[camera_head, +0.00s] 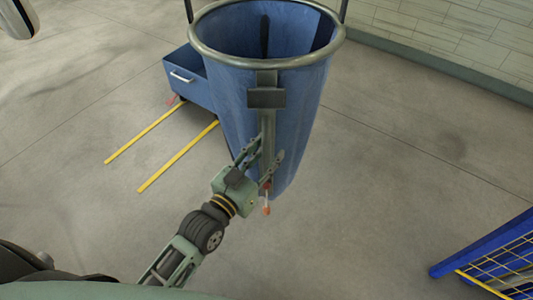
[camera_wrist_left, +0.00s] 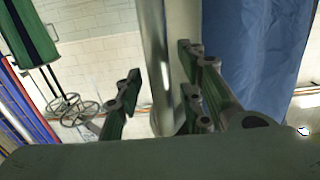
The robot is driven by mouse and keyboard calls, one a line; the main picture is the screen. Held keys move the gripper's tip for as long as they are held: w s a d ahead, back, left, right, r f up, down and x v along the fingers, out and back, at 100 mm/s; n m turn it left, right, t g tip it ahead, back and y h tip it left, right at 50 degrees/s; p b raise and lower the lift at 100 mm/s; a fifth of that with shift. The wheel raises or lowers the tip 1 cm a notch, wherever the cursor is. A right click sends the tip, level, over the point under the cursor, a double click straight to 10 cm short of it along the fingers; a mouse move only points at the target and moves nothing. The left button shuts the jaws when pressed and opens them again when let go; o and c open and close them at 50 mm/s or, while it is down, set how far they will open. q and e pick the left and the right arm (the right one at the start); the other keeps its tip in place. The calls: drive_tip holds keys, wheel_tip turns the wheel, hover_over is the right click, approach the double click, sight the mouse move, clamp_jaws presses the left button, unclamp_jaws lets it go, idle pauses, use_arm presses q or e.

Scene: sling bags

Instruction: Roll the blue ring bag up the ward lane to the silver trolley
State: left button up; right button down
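The blue ring bag (camera_head: 290,110) hangs from a round metal ring (camera_head: 268,55) in the upper middle of the head view. A grey upright post (camera_head: 268,125) runs down its near side. My left gripper (camera_head: 264,155) is at this post, with its fingers apart on either side of it. In the left wrist view the post (camera_wrist_left: 158,40) stands between the spread fingers, with a gap at the left finger; the blue bag cloth (camera_wrist_left: 255,60) is to the right. My right gripper is not in view. I cannot make out a silver trolley.
A blue box with a handle (camera_head: 184,72) stands behind the bag at left. A blue frame with yellow grid (camera_head: 500,265) is at lower right. A tiled wall (camera_head: 450,30) closes the back right.

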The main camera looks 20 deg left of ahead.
use_arm(q)
drive_tip(key=v, duration=1.2)
idle(0.8)
